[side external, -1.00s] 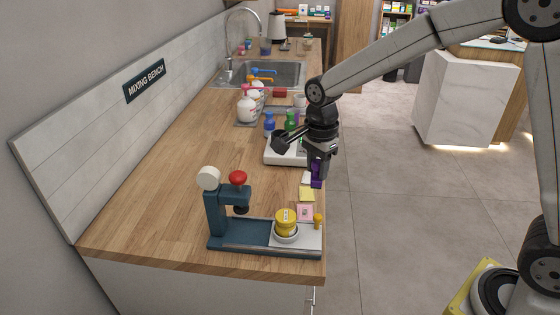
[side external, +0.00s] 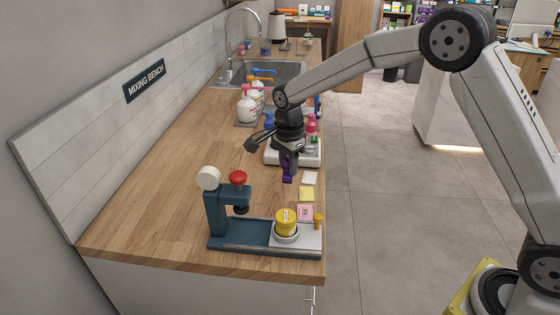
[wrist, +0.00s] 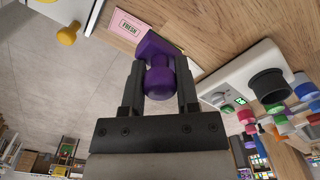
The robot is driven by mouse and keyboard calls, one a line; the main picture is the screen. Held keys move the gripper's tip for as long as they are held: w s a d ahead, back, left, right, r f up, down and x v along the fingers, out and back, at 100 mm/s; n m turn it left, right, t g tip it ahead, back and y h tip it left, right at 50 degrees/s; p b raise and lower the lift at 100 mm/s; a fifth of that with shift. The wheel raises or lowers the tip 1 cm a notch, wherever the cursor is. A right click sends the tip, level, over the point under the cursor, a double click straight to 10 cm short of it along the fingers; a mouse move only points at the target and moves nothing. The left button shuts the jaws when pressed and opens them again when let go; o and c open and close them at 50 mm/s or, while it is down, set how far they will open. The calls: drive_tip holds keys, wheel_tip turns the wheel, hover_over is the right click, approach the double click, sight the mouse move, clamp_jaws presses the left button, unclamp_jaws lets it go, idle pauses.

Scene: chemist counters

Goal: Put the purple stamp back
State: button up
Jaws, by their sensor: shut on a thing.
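The purple stamp (wrist: 158,80) is between the two fingers of my gripper (wrist: 158,95) in the wrist view, with its round knob toward the palm and its wider base pointing away. My gripper is shut on it. In the side view, my gripper (side external: 288,160) holds the purple stamp (side external: 288,178) in the air over the wooden counter, in front of the white scale. The stamp appears clear of the counter top. I cannot make out a place for the stamp in these frames.
A teal press (side external: 217,215) with a red knob stands at the near end, with a yellow jar (side external: 285,219) on its base. Coloured paper notes (side external: 306,195) lie along the right edge. The white scale (side external: 310,155) and several bottles stand behind. The counter's left middle is bare.

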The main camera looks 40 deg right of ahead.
drive_tip(key=shift+w+a+f, duration=0.1)
drive_tip(key=shift+w+f, duration=1)
drive_tip(key=shift+f, duration=0.25)
drive_tip(key=shift+w+a+f, duration=0.1)
drive_tip(key=shift+w+f, duration=1)
drive_tip(key=shift+f, duration=0.2)
drive_tip(key=shift+w+f, duration=0.3)
drive_tip(key=shift+f, duration=1.55)
drive_tip(key=o, duration=1)
drive_tip(key=shift+f, duration=0.1)
